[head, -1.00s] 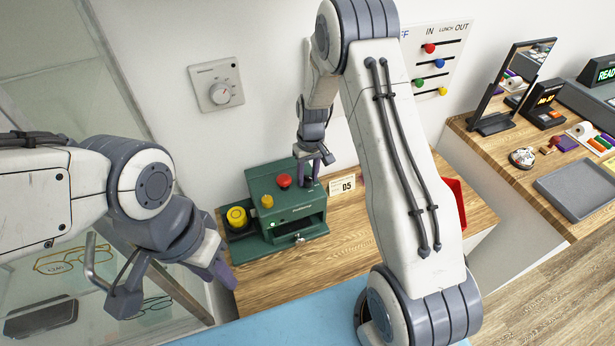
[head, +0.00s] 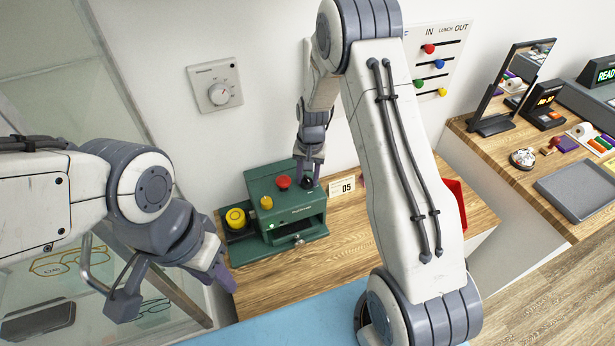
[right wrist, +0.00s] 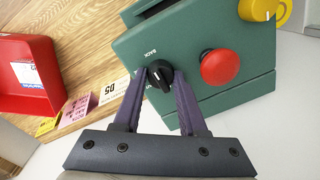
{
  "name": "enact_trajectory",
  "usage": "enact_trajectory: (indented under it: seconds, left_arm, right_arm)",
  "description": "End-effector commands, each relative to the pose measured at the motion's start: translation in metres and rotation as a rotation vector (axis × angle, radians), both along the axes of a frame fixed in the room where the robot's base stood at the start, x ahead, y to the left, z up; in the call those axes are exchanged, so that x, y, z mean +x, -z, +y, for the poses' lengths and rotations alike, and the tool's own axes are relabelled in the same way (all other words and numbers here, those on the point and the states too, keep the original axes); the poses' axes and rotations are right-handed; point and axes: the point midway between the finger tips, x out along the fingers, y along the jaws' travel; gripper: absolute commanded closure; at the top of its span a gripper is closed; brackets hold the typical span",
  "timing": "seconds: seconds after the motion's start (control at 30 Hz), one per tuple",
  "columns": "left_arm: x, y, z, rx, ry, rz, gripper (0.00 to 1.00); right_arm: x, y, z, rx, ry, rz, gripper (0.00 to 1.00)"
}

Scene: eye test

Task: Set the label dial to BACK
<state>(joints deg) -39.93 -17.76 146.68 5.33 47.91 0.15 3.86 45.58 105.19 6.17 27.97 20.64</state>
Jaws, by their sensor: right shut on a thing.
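The green machine (head: 285,240) stands on the wooden counter, with the black label dial (right wrist: 160,75) on its top. The word BACK is printed beside the dial in the right wrist view. A pale mark shows on the dial's face; I cannot tell exactly where it points. My right gripper (head: 308,180) is over the dial, and in the right wrist view its purple fingers (right wrist: 160,80) are shut on either side of it. My left gripper (head: 226,276) hangs empty-looking left of the machine, apart from it; its finger gap is unclear.
A red button (right wrist: 220,68) stands close beside the dial. A yellow knob (head: 266,202) and a yellow roll (head: 236,216) are further left. A card reading 05 (head: 342,187) stands right of the machine. A red tray (right wrist: 22,75) lies beyond it.

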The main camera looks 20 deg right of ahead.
Motion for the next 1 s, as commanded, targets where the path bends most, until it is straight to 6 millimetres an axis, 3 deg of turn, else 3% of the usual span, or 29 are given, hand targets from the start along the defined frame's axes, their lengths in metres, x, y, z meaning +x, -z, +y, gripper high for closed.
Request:
enact_trajectory:
  seconds: [0.43, 0.47, 0.5, 0.53, 0.87, 1.0]
  left_arm:
    - [0.000, 0.000, 0.000, 0.000, 0.000, 0.000, 0.64]
    - [0.000, 0.000, 0.000, 0.000, 0.000, 0.000, 0.64]
    - [0.000, 0.000, 0.000, 0.000, 0.000, 0.000, 0.64]
    - [0.000, 0.000, 0.000, 0.000, 0.000, 0.000, 0.64]
    - [0.000, 0.001, 0.000, 0.000, 0.000, 0.000, 0.64]
    - [0.000, 0.006, 0.000, 0.000, 0.000, 0.000, 0.64]
  right_arm:
    - [0.000, -0.001, 0.001, 0.002, 0.009, 0.001, 1.00]
    - [0.000, -0.001, 0.001, 0.002, 0.008, 0.001, 0.51]
    - [0.000, -0.001, 0.001, 0.001, 0.008, 0.000, 0.36]
    - [0.000, -0.001, 0.001, 0.001, 0.008, 0.000, 0.29]
    - [0.000, -0.002, 0.000, 0.001, 0.008, -0.001, 0.29]
    - [0.001, -0.015, -0.001, 0.000, 0.008, -0.004, 0.29]
